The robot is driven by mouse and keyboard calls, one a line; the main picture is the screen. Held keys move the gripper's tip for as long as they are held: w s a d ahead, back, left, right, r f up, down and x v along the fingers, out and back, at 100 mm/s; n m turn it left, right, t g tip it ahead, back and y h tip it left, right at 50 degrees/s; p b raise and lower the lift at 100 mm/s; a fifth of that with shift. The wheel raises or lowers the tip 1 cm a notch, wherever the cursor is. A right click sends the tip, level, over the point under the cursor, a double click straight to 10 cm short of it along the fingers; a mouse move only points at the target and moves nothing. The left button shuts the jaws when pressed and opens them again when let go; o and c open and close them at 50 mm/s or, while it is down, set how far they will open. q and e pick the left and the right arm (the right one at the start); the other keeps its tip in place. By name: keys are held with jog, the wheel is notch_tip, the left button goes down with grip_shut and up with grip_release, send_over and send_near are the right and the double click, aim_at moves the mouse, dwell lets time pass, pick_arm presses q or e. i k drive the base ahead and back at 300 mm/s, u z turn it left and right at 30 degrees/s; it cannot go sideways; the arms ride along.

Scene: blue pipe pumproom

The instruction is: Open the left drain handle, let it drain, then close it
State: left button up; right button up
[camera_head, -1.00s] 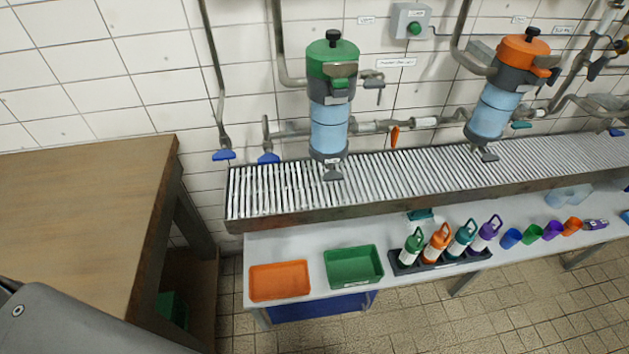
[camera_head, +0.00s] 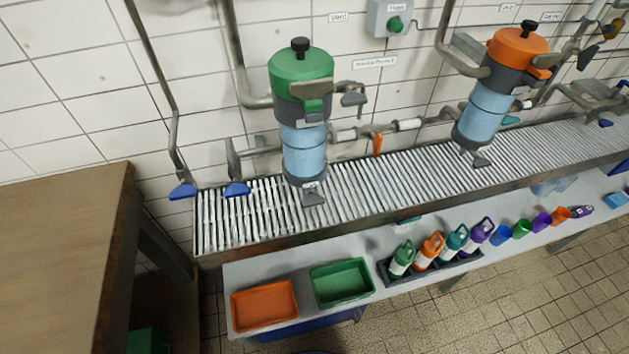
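The left filter housing has a green lid (camera_head: 301,75) and a clear blue body (camera_head: 304,150), and stands above the slatted grating. A small grey drain handle (camera_head: 314,199) sits at its bottom, just over the grating. I cannot tell for sure whether it is open or shut, and no flow shows below it. The right housing has an orange lid (camera_head: 518,46) and a similar grey drain handle (camera_head: 482,161) under it. Neither of my grippers is in view.
The metal grating (camera_head: 350,200) runs along the wall. Two blue handles (camera_head: 183,191) (camera_head: 237,189) hang at its left end. A wooden table (camera_head: 60,230) stands at left. The lower shelf holds an orange tray (camera_head: 264,304), a green tray (camera_head: 342,283), several bottles (camera_head: 432,249) and cups.

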aim_at(313, 199)
jog(key=u, duration=2.55)
jog(key=k, duration=1.2)
jog(key=z, duration=1.9)
jog(key=i, duration=0.5)
jog(key=z, duration=0.05)
